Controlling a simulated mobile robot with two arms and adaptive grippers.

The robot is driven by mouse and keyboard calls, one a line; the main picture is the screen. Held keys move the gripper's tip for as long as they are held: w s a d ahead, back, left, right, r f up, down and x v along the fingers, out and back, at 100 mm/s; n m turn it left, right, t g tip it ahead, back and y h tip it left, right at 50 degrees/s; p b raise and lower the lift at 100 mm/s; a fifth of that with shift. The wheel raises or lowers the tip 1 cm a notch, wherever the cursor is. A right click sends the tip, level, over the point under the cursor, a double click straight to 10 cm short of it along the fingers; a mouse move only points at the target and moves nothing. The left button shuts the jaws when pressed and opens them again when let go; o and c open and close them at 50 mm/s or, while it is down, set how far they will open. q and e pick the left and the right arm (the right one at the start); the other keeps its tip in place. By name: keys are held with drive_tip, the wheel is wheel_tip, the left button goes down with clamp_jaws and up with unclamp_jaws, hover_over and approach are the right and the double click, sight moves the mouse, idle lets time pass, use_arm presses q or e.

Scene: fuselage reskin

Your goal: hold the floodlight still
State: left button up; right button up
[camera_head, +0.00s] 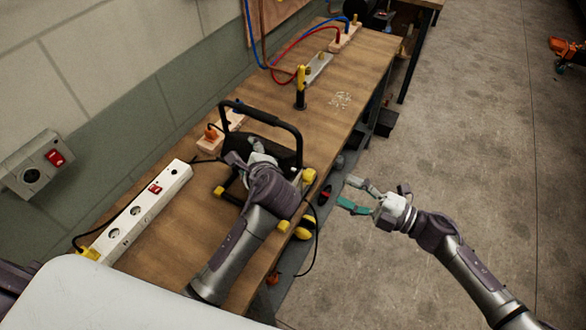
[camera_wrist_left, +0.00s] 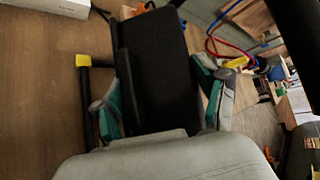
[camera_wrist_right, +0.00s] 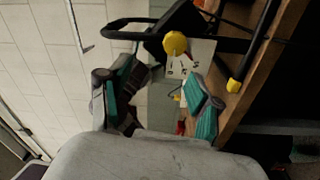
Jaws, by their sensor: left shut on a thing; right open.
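The floodlight (camera_head: 277,150) stands on the wooden bench, a black lamp body in a black tubular frame with yellow end caps. My left gripper (camera_head: 255,150) reaches over it from the front. In the left wrist view the left fingers (camera_wrist_left: 160,95) sit on either side of the black lamp body (camera_wrist_left: 158,65), shut on it. My right gripper (camera_head: 362,195) is open and empty, in the air to the right of the bench edge. The right wrist view shows its spread fingers (camera_wrist_right: 160,98), with the floodlight's frame (camera_wrist_right: 130,32) and a yellow cap (camera_wrist_right: 175,43) beyond.
A white power strip (camera_head: 140,213) lies on the bench (camera_head: 185,235) left of the floodlight. A yellow-and-black screwdriver-like tool (camera_head: 301,88) stands behind it. Red and blue cables (camera_head: 290,50) run along the back. A black cable hangs over the front edge.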

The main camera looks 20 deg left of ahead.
sight(313, 179)
drive_tip(key=w+a+m, duration=0.1)
drive_tip(key=a+m, duration=0.2)
drive_tip(key=m, duration=0.1)
drive_tip(key=w+a+f+m+t, duration=0.1)
drive_tip(key=a+m, duration=0.2)
drive_tip(key=m, duration=0.2)
drive_tip(key=w+a+f+m+h, duration=0.1)
drive_tip(key=a+m, duration=0.2)
drive_tip(key=m, duration=0.2)
drive_tip(key=shift+a, duration=0.25)
drive_tip(key=c, duration=1.2)
